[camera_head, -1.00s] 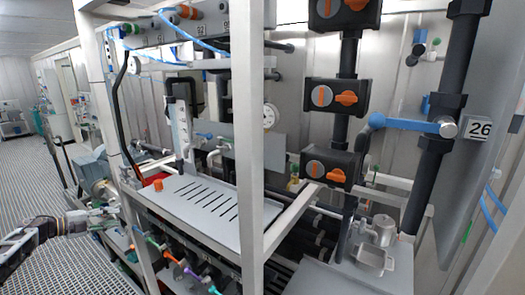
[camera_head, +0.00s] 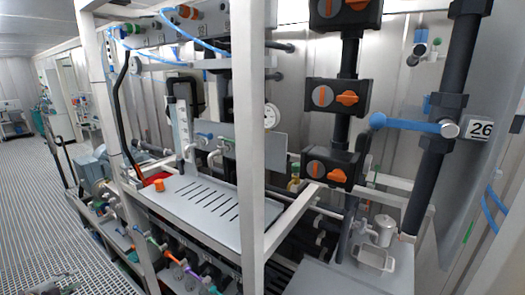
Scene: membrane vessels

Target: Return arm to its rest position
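My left gripper (camera_head: 62,275) shows only as a small dark sliver at the bottom left corner, over the grated floor. It is apart from the rack and the pipework. Most of it is cut off by the frame edge, so I cannot tell how its fingers stand or whether it holds anything. My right gripper and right arm are not in view.
A white-framed rack (camera_head: 250,150) with a slotted grey shelf (camera_head: 205,203) fills the middle. Black valves with orange handles (camera_head: 337,97) and a blue-handled pipe (camera_head: 410,124) stand to the right. The grated floor (camera_head: 30,200) at left is mostly clear.

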